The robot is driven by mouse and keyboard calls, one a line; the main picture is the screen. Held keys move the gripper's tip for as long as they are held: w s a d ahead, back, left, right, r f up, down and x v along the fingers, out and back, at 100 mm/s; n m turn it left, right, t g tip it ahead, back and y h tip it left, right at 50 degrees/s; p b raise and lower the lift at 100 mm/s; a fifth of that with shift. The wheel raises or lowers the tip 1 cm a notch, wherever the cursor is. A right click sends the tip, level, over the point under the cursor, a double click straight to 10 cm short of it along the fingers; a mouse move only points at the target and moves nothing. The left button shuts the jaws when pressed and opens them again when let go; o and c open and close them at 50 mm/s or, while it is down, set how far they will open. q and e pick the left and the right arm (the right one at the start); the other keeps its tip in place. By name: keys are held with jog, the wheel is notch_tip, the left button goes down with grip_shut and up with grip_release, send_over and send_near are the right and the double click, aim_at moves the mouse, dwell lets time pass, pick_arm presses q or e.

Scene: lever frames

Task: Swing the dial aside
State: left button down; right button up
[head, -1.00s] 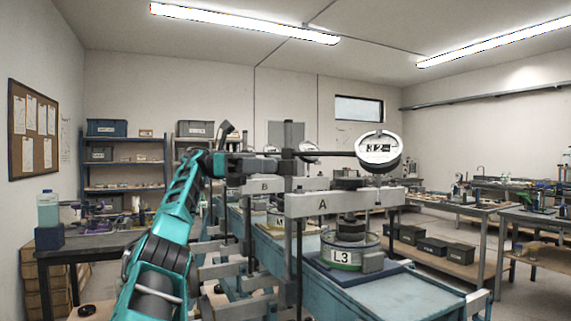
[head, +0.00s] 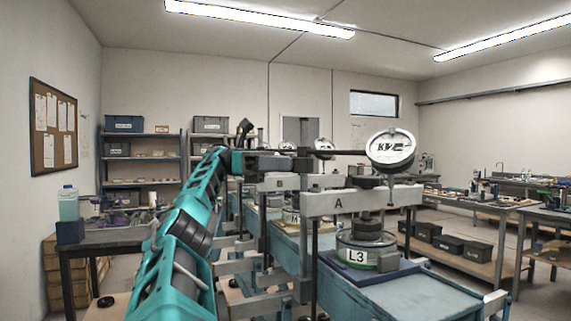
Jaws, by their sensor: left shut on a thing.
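The dial (head: 391,147) is a round white gauge with dark markings and a thin stem pointing down. It hangs at the right end of a dark horizontal rod (head: 340,152), above a grey crossbar marked A (head: 325,203). Below the crossbar, a round pot marked L3 (head: 357,256) sits on a blue base. My left gripper (head: 290,162) comes in from the left at rod height, beside the upright post, and is shut on the rod's left part. The exact contact is small and dark. The dial is apart from the gripper. My right gripper is out of view.
Behind A stand similar stations with more dials (head: 323,144) and a crossbar marked B (head: 279,184). The blue bench (head: 420,297) is bare at front right. Side benches (head: 470,202) with clutter stand right.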

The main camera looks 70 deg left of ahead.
pick_arm(q)
jog(key=c, duration=0.9)
grip_release()
jog(key=shift+d, duration=0.1)
